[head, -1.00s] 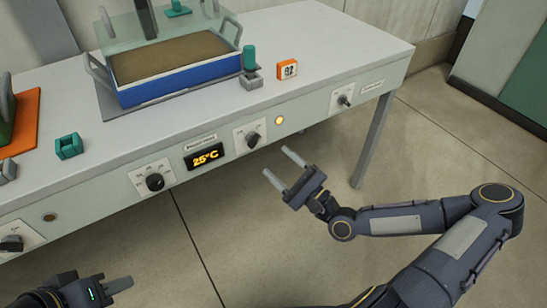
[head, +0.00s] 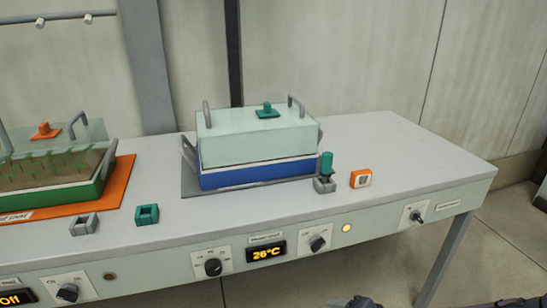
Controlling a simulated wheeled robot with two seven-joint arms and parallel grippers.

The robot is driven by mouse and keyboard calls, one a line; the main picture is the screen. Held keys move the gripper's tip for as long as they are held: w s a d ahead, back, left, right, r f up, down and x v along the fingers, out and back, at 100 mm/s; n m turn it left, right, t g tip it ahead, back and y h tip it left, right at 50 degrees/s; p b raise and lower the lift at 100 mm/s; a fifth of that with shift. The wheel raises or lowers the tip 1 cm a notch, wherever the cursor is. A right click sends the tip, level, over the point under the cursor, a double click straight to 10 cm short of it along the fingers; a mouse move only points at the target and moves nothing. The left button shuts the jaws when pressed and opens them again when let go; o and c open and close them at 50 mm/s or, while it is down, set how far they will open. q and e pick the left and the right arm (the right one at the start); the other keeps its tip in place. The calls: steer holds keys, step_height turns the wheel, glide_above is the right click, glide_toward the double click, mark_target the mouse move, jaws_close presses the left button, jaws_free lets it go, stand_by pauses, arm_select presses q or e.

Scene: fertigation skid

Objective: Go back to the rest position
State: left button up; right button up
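A small dark piece of my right gripper (head: 356,302) shows at the bottom edge of the head view, in front of the bench (head: 400,190) and below its control panel. Its fingers are mostly cut off, so I cannot tell whether it is open or shut. My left gripper is out of view. No object shows in the visible part of the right gripper.
A blue tray (head: 258,174) under a pale, cloudy lid (head: 255,140) stands on the bench. A green tray (head: 60,198) stands left. Small teal (head: 147,214) and grey (head: 84,225) holders and an orange timer (head: 361,178) are nearby. The display (head: 266,252) reads 26°C.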

steer(key=s+d+r+n+g+h, duration=0.2)
steer(key=s+d+r+n+h, duration=0.25)
steer(key=s+d+r, duration=0.3)
steer(key=s+a+r+n+y, duration=0.2)
steer(key=s+a+r, duration=0.2)
steer(key=s+r, duration=0.45)
step_height(320, 180, up, 24)
steer(key=s+p, duration=0.2)
steer(key=p, duration=2.3)
steer(key=shift+s+r+p, duration=0.15)
steer(key=shift+r+p, duration=0.1)
steer(key=shift+p, duration=0.15)
